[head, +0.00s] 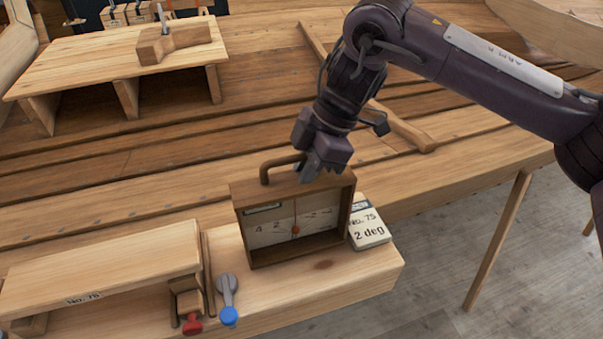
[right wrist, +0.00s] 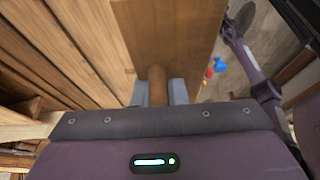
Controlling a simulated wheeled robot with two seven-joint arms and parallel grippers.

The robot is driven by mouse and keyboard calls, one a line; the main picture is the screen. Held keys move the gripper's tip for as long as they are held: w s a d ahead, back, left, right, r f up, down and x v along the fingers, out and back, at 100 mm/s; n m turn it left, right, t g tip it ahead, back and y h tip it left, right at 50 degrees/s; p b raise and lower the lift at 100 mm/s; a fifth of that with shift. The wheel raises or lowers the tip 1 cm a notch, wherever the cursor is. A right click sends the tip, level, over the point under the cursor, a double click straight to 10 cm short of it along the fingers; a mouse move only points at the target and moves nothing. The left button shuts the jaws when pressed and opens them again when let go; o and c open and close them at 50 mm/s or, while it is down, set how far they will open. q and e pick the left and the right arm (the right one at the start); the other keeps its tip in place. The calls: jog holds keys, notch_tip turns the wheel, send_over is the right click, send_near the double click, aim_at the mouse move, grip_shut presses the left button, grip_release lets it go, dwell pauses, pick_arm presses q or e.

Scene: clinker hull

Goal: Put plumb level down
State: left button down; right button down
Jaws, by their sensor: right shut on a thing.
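The plumb level (head: 293,178) is a brown wooden frame with a handle, a pale scale and a red-tipped pointer. It looks upright, at or just over the light wooden plank (head: 330,280); I cannot tell whether its base touches. My right gripper (head: 313,172) is at its top and shut on its handle. In the right wrist view, the fingers of my right gripper (right wrist: 158,98) close on the brown handle (right wrist: 157,75), with the level's wooden top (right wrist: 160,30) beyond. My left gripper is not in view.
A card reading "No. 75, 2 deg" (head: 369,225) lies right of the level. A blue-knobbed lever (head: 228,300) and a red knob (head: 191,326) are to its left, beside a wooden bench (head: 100,265). A raised board (head: 110,60) carries a wooden block (head: 175,42). The plank's right end is clear.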

jog(key=shift+s+a+f, duration=0.1)
jog(key=c, duration=1.5)
grip_release()
jog(key=shift+o, duration=0.2)
jog(key=v, duration=1.2)
jog(key=shift+p, duration=0.35)
jog(key=shift+r, duration=0.25)
